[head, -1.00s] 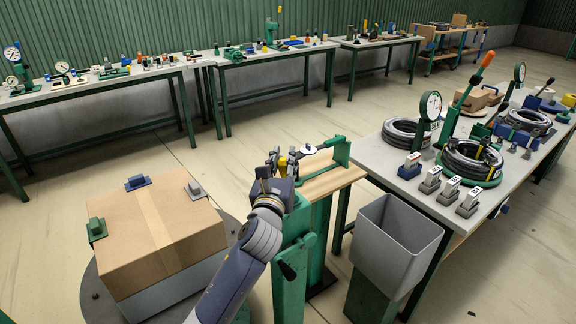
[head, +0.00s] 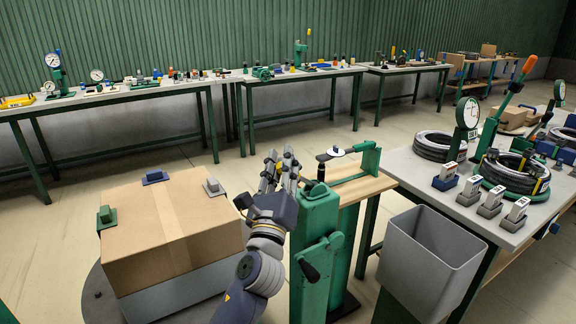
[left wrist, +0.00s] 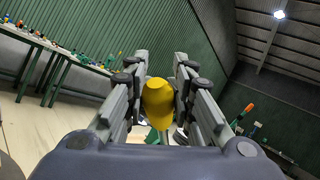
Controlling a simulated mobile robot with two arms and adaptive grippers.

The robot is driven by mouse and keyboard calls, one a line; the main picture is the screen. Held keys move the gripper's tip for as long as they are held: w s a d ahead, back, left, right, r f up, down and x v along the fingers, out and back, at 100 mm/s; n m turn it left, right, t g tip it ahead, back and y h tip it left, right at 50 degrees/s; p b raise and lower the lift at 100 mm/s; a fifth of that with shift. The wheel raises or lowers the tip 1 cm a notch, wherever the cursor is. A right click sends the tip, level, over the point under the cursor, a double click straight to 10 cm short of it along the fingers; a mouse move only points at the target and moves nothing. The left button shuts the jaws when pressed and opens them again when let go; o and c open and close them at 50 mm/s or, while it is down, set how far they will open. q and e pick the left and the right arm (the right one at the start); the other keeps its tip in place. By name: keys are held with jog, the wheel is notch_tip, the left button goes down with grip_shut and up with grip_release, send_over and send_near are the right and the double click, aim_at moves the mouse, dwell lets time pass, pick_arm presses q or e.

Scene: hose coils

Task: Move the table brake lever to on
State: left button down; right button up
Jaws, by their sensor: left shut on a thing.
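A black lever (head: 318,258) sits on the near face of the green post (head: 318,215), tilted. I see no on or off marking, so I cannot tell which part is the brake lever. My right gripper is not in view.
The carton (head: 172,235) sits on a round grey table (head: 98,295). A wooden stand (head: 365,190) with a green bracket is right of the post. A grey bin (head: 430,250) and a bench with hose coils (head: 515,170) stand further right. Open floor lies behind.

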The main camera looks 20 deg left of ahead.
pick_arm(q)
jog(key=shift+d+f, duration=0.1)
jog(key=shift+f, duration=0.5)
jog(key=shift+s, duration=0.1)
jog(key=shift+f, duration=0.1)
jog(key=c, duration=1.5)
grip_release()
jog(key=shift+s, duration=0.1)
jog(key=shift+c, duration=0.2)
jog(key=shift+o, duration=1.1)
jog(key=shift+s, duration=0.15)
jog(key=shift+s+a+r, duration=0.1)
jog(key=shift+a+r, duration=0.15)
